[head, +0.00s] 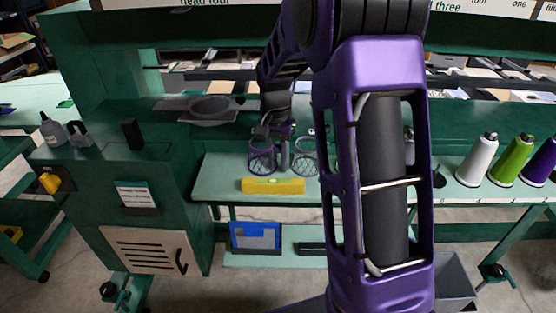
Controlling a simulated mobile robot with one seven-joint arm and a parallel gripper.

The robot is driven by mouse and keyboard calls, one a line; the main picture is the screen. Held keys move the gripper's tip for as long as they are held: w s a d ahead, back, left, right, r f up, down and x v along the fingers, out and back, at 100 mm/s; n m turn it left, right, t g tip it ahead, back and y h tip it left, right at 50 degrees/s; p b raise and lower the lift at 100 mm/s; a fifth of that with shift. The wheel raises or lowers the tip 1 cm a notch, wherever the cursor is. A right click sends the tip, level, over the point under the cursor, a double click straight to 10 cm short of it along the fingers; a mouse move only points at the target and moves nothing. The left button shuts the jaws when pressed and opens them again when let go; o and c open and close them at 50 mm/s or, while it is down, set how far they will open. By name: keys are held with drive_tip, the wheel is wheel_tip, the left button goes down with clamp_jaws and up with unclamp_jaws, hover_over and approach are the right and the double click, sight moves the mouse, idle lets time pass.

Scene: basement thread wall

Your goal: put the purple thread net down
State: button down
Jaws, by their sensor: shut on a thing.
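My gripper (272,136) is small and far off in the head view, at the end of my purple arm, above the pale green shelf (225,170). It is shut on the purple thread net (262,157), a dark purple open-mesh cup that looks upright. The net is at or just above the shelf, behind the yellow level; I cannot tell whether its base touches.
A yellow spirit level (272,186) lies at the shelf's front edge. White (478,160), green (512,162) and purple (541,164) thread cones stand at the right. A grey tray with a round opening (210,108) is behind left. Bare shelf shows left of the level.

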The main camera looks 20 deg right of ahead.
drive_tip(key=shift+f, duration=0.1)
drive_tip(key=c, duration=0.6)
unclamp_jaws()
drive_tip(key=shift+c, duration=0.2)
wheel_tip(320, 180, up, 12)
drive_tip(key=shift+w+a+r+p, duration=0.15)
drive_tip(key=shift+p, duration=0.55)
